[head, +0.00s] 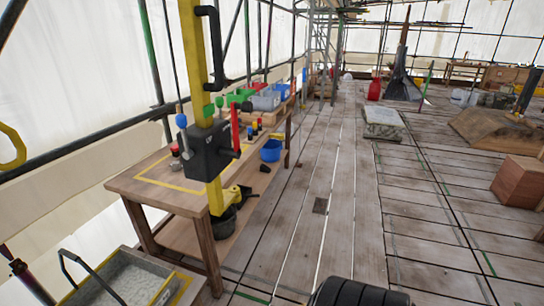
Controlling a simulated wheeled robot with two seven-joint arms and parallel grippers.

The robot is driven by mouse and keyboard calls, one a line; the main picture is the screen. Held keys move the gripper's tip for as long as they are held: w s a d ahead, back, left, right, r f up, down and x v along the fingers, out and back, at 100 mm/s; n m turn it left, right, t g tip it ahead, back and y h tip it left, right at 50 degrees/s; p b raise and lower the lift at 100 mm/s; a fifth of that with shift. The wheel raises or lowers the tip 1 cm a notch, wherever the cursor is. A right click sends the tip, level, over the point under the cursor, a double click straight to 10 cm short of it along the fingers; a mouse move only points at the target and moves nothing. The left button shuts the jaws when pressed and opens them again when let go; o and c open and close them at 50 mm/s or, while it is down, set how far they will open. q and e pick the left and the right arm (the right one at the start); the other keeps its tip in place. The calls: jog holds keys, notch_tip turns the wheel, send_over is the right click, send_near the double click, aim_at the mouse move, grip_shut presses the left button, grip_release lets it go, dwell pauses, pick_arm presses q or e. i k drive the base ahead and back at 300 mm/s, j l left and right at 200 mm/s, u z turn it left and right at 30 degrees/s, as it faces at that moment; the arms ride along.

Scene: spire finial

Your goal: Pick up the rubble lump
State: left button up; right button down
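I cannot pick out the rubble lump for sure. A tray (88,299) at the bottom left holds pale grey, grainy material, and no separate lump stands out in it. A small dark thing (265,168) shows by the blue bucket near the bench's lower shelf, too small to identify. Neither of my grippers is in view. A black ribbed part at the bottom edge looks like mine.
A wooden workbench (165,192) stands at left, with a yellow post (191,60) and black box (208,152) in front. A blue bucket (271,151) is beside it. The plank floor (335,215) is mostly clear. A wooden crate (519,181) stands at right.

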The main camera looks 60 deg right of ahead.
aim_at(176, 165)
jog(key=z, duration=1.1)
jog(key=i+l, duration=0.25)
jog(key=l, duration=0.15)
jog(key=i+l+u, duration=0.1)
jog(key=i+l, duration=0.4)
jog(key=l, duration=0.25)
